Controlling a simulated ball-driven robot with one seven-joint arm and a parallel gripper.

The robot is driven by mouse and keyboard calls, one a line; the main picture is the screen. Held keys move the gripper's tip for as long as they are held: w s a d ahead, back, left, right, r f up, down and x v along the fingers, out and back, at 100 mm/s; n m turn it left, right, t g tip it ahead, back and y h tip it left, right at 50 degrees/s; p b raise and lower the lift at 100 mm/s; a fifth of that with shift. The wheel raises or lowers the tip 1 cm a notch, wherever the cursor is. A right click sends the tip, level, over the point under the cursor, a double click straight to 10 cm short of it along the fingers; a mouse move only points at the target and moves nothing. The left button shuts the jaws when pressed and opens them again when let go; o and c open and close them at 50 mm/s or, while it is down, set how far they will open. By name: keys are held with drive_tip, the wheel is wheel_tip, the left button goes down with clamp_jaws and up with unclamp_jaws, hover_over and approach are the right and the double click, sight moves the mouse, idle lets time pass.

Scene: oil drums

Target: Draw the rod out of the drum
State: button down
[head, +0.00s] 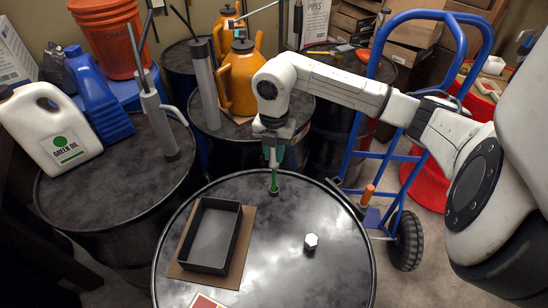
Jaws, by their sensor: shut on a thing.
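My gripper (273,150) points down over the far rim of the front black drum (275,245). It is shut on a green rod (274,182) that stands upright at the drum top near that rim. The rod's lower end meets a small dark spot on the lid, and I cannot tell how deep it goes. The rod's upper part is hidden by the fingers.
An empty black tray (210,235) lies on brown cardboard on the front drum. A white hexagonal cap (311,241) stands to its right. A blue hand truck (392,165) stands behind right. A white oil jug (52,130) and hand pumps are on other drums.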

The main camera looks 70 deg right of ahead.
drive_tip(key=shift+r, duration=0.45)
drive_tip(key=shift+r, duration=5.9)
wheel_tip(320, 180, up, 9)
drive_tip(key=shift+r, duration=0.2)
